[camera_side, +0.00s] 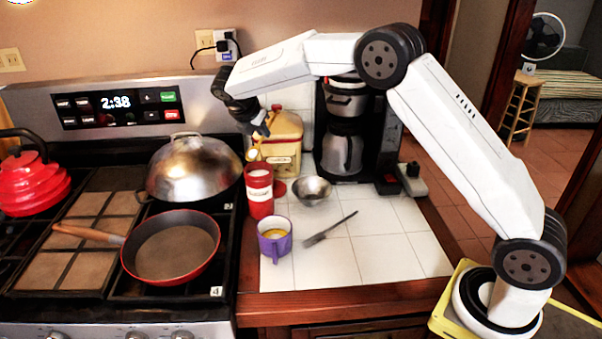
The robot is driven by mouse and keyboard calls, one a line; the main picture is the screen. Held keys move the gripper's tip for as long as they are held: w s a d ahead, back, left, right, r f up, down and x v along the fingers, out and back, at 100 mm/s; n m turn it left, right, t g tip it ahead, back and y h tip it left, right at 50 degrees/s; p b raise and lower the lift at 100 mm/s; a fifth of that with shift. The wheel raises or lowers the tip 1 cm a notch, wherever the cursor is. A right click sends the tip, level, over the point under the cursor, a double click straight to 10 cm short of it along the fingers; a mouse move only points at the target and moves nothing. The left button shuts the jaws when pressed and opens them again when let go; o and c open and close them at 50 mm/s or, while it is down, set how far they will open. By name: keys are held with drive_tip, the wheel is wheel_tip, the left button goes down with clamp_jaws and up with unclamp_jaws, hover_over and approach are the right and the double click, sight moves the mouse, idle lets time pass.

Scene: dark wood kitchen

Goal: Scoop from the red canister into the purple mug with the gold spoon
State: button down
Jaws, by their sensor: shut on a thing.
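The red canister (259,197) stands upright and open on the white tiled counter, with pale content showing at its top. The purple mug (274,246) stands in front of it, with something yellow inside. My gripper (262,131) is above and behind the canister, pointing down, shut on the gold spoon (256,147). The spoon hangs down with its bowl (252,155) just above the canister's mouth. The spoon's bowl is small in view, and I cannot tell whether it holds anything.
A metal bowl (312,190) sits right of the canister, and a dark spatula-like utensil (330,229) lies right of the mug. A yellow-and-red box-like jar (281,147) and a coffee maker (343,140) stand behind. The stove with a pan (176,252) and domed lid (196,168) is left. The front-right tiles are clear.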

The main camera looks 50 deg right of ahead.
drive_tip(key=shift+w+d+r+y, duration=0.1)
drive_tip(key=shift+d+r+y, duration=0.55)
drive_tip(key=shift+y, duration=0.45)
drive_tip(key=shift+a+r, duration=0.1)
drive_tip(key=s+a+f+y, duration=0.1)
drive_tip(key=s+a+f, duration=0.4)
drive_tip(key=s+f, duration=0.3)
drive_tip(key=s, duration=0.3)
drive_tip(key=shift+s+a+f+g, duration=0.3)
drive_tip(key=shift+s+f, duration=0.05)
drive_tip(key=shift+f, duration=0.1)
drive_tip(key=shift+a+f+h, duration=0.2)
drive_tip(key=shift+a+h, duration=0.05)
drive_tip(key=shift+h, duration=0.4)
drive_tip(key=shift+a+f+h, duration=0.2)
drive_tip(key=shift+a+h, duration=0.05)
drive_tip(key=shift+h, duration=0.4)
drive_tip(key=shift+s+a+r+t+h, duration=0.1)
drive_tip(key=shift+a+t+h, duration=0.25)
drive_tip(key=shift+h, duration=0.6)
drive_tip(key=shift+s+a+r+t+h, duration=0.1)
drive_tip(key=shift+a+h, duration=0.45)
drive_tip(key=shift+h, duration=0.35)
drive_tip(key=shift+s+a+r+t+h, duration=0.1)
drive_tip(key=shift+a+t+h, duration=0.25)
drive_tip(key=shift+h, duration=0.6)
